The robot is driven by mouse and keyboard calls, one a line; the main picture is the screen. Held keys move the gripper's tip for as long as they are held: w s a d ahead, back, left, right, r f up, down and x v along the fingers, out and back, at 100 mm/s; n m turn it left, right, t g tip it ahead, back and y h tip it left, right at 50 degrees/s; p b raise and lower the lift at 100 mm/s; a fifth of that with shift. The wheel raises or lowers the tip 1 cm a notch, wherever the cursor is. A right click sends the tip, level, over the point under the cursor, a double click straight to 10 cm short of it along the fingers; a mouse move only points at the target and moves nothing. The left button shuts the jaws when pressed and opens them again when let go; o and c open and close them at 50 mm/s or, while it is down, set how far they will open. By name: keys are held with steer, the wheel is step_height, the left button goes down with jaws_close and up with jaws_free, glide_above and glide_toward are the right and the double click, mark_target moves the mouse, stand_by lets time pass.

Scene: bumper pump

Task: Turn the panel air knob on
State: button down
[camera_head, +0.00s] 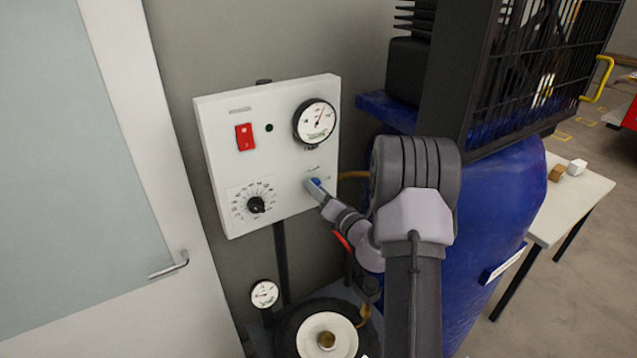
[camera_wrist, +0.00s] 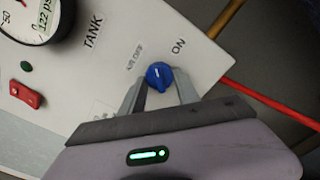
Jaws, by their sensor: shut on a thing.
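The blue air knob (camera_head: 315,182) sits at the lower right of the white control panel (camera_head: 217,130). In the wrist view the knob (camera_wrist: 159,75) has a short white line on its face, and the labels AIR OFF and ON are printed above it. The line seems to point up, nearer the AIR OFF label; its exact angle is hard to tell. My gripper (camera_wrist: 158,92) has one grey finger on each side of the knob and is shut on it. In the head view my gripper (camera_head: 319,190) reaches the panel from the lower right and partly hides the knob.
The panel also carries a red switch (camera_head: 245,137), a TANK gauge (camera_head: 315,122) and a black dial (camera_head: 256,204). A blue tank (camera_head: 480,255) stands close at the right. A red hose (camera_wrist: 270,103) runs beside the panel. A white door (camera_head: 165,180) is at the left.

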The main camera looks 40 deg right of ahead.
steer(key=shift+r+m+p, duration=0.2)
steer(key=shift+m+p, duration=3.6)
steer(key=shift+m, duration=0.7)
steer(key=c, duration=0.9)
jaws_free()
steer(key=s+a+b, duration=0.1)
steer(key=s+b, duration=0.1)
steer(key=s, duration=1.5)
steer(key=shift+s, duration=0.2)
